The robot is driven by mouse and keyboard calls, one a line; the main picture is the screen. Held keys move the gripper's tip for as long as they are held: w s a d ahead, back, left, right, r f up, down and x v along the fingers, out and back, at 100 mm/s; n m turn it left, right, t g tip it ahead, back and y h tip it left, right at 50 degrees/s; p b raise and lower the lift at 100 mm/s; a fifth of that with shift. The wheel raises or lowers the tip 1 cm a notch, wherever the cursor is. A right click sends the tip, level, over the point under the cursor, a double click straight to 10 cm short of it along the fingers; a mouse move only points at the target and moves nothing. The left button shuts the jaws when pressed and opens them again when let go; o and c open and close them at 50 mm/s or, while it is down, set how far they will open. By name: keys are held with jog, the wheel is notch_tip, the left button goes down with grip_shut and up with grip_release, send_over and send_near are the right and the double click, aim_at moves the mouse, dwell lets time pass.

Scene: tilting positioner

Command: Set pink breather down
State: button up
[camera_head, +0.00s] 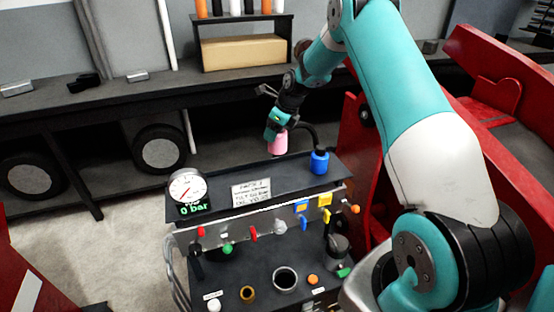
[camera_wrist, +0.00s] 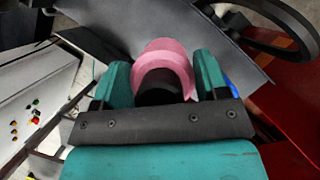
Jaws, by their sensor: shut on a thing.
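The pink breather (camera_head: 278,144) is a small pink cylinder held at the end of my arm, close to the dark top shelf (camera_head: 225,206) of the positioner's panel. In the wrist view the pink breather (camera_wrist: 165,62) sits between the two teal fingers of my gripper (camera_wrist: 162,80), with a dark opening showing in it. My gripper (camera_head: 274,130) is shut on it. I cannot tell whether its lower end touches the shelf.
A blue fitting (camera_head: 319,162) with a black hose stands just right of the breather. A pressure gauge (camera_head: 188,188) reading 0 bar and a white label plate (camera_head: 251,193) are to the left. Red structure (camera_head: 355,165) rises at the right. Coloured valves line the panel front.

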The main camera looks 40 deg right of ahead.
notch_tip(320, 180, down, 11)
jog(key=p, duration=0.3)
jog(key=shift+f+p, duration=0.2)
jog(key=shift+p, duration=0.1)
jog(key=shift+f, duration=0.35)
jog(key=shift+f, duration=0.2)
jog(key=o, duration=1)
jog(key=shift+r, duration=0.1)
jog(key=shift+o, duration=0.2)
jog(key=shift+r, duration=0.1)
